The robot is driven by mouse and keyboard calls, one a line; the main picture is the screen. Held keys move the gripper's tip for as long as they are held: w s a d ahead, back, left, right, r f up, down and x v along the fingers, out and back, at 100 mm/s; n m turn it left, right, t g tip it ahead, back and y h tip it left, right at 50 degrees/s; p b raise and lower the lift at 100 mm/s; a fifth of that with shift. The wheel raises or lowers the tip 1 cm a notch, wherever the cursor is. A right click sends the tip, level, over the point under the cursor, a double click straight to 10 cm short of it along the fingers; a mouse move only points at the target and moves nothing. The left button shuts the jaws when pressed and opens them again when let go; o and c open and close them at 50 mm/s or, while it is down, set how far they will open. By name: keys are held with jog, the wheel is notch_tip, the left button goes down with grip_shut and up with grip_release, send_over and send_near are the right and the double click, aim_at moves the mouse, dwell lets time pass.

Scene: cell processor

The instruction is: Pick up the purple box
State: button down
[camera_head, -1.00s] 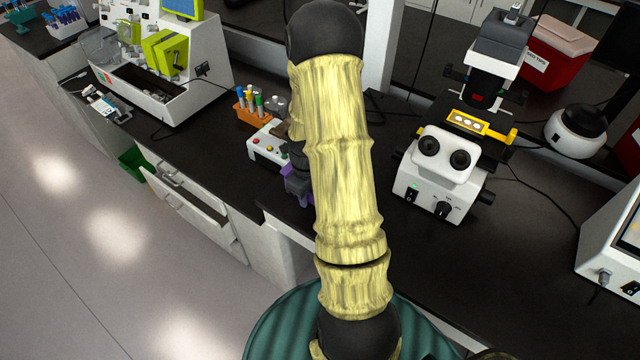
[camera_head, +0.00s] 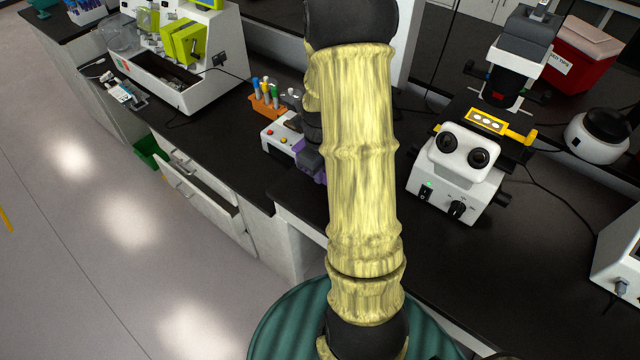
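A purple piece (camera_head: 308,161), which may be the purple box, shows only in part at the left edge of my forearm, just in front of a small white device on the bench. My arm hides the rest of it. Dark parts of my wrist show just above the purple piece. My gripper's fingertips cannot be made out behind the arm, so I cannot tell whether it is open or shut, or whether it touches the purple piece.
The small white device with coloured buttons (camera_head: 283,137) and an orange tube rack (camera_head: 266,104) stand close to the left. A white microscope (camera_head: 458,170) stands to the right. Black bench (camera_head: 400,265) is clear in front of it. A drawer (camera_head: 200,190) is open below.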

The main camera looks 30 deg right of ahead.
jog(key=shift+r, duration=1.95)
jog(key=shift+f, duration=0.1)
dwell(0.6)
